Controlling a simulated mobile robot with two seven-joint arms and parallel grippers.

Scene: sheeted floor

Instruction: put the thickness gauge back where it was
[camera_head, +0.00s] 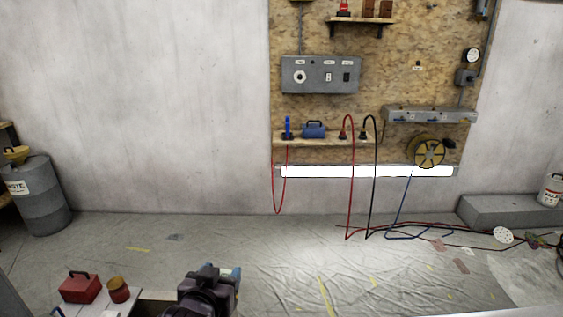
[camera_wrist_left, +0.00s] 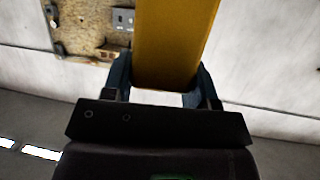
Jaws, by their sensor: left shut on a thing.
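My left gripper (camera_head: 226,277) is at the bottom middle of the head view, just right of a bench corner. In the left wrist view the left gripper (camera_wrist_left: 165,85) is shut on a long, flat-sided yellow thing (camera_wrist_left: 175,40), apparently the thickness gauge. Its two dark fingers press on opposite sides of it, and it runs out of the top of that view. In the head view the held thing is hidden behind my wrist, or cannot be made out. My right gripper is not in view.
A pale bench (camera_head: 150,296) at lower left bears a red toolbox (camera_head: 80,287) and a brown tin (camera_head: 118,290). Ahead is open sheeted floor (camera_head: 290,265). A wall board (camera_head: 400,85) has a shelf (camera_head: 300,140) and hanging cables. A grey drum (camera_head: 40,205) stands left.

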